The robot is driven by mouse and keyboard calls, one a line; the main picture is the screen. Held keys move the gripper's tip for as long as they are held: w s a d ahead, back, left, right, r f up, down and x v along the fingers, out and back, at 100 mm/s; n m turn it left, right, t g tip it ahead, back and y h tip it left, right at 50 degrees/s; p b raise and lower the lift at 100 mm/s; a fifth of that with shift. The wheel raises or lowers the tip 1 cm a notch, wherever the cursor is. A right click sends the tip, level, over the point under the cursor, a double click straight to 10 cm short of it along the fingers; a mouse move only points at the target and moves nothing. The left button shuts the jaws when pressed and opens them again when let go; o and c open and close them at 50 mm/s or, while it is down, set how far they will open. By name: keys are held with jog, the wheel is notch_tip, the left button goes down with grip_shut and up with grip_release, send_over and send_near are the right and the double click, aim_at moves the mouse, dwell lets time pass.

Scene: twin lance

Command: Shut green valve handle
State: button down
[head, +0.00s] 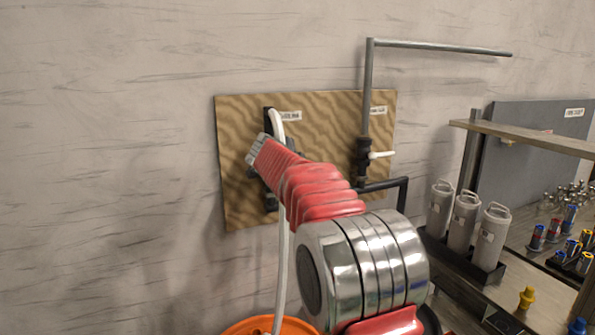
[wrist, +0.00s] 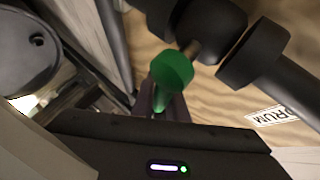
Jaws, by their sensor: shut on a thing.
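The green valve handle (wrist: 172,72) shows in the wrist view, on a short metal stem at a black valve body (wrist: 205,25). My gripper (wrist: 163,104) is shut on the green handle; its grey fingers are at the handle's lower end, partly hidden by the handle and my dark gripper body. In the head view my red arm covers the green handle and the fingers. The patterned board (head: 240,200) there bears the black pipework.
A second valve with a white handle (head: 381,155) sits to the right on the board, below a tall grey pipe (head: 368,90). A white hose (head: 281,240) hangs down to an orange rim (head: 245,326). A shelf with white canisters (head: 464,222) stands at right.

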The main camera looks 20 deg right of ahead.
jog(key=c, duration=1.8)
grip_release()
jog(key=shift+d+f, duration=0.1)
jog(key=shift+f, duration=0.1)
jog(key=shift+o, duration=0.3)
jog(key=shift+r, duration=0.1)
jog(key=shift+s, duration=0.1)
jog(key=v, duration=1.3)
jog(key=shift+s+a, duration=0.25)
jog(key=shift+r, duration=0.1)
